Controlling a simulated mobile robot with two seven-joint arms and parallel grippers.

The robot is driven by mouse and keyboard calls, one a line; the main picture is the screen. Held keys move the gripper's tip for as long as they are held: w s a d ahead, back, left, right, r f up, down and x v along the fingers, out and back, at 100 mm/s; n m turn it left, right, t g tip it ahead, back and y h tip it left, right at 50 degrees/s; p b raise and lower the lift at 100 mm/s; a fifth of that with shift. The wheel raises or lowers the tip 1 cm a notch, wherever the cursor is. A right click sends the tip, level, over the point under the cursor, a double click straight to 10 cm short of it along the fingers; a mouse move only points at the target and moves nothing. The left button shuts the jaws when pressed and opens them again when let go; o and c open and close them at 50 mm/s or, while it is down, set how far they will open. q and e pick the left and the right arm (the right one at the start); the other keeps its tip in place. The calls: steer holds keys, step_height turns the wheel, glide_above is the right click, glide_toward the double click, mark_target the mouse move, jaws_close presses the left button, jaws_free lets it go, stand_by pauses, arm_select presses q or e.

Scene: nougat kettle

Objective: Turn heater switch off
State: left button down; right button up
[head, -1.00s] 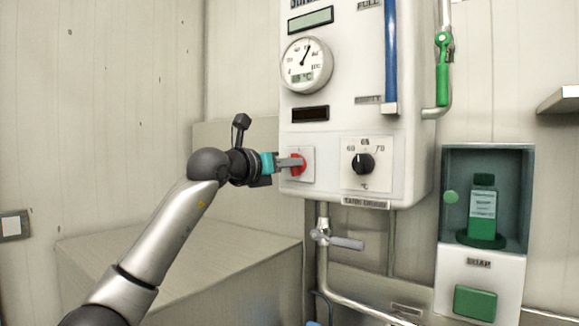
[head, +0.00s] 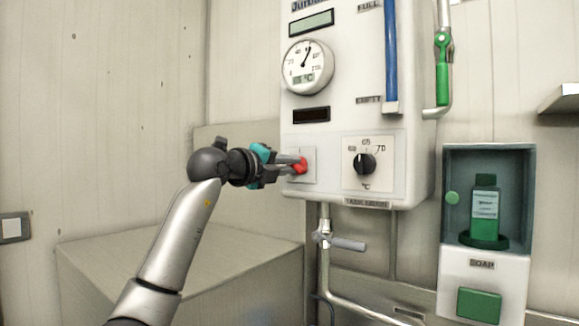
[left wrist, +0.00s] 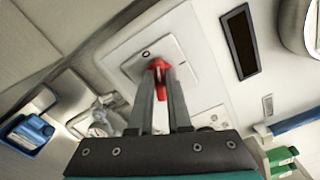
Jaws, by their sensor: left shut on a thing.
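The red heater switch (head: 301,166) sits on a square plate at the lower left of the white heater (head: 330,185). My left gripper (head: 298,164) reaches it from the left, its fingers shut on the switch. In the left wrist view the red switch (left wrist: 160,66) shows between the two grey fingertips (left wrist: 163,80), with a circle mark on the plate above it. The fingers hide part of the switch. My right gripper is not in view.
A black temperature dial (head: 364,163) is right of the switch. A tap with a lever (head: 345,242) is below the heater. A soap box (head: 484,270) hangs to the right. A grey box-like surface (head: 190,260) is below my arm.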

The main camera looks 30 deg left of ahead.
arm_select(q)
steer(key=n, duration=0.5)
steer(key=shift+f, duration=0.1)
steer(key=shift+n, duration=0.3)
stand_by(0.4)
steer(key=c, duration=0.9)
jaws_free()
steer(key=shift+o, duration=0.2)
steer(key=s+a+b, duration=0.1)
steer(key=s+b, duration=0.3)
steer(key=s, duration=1.1)
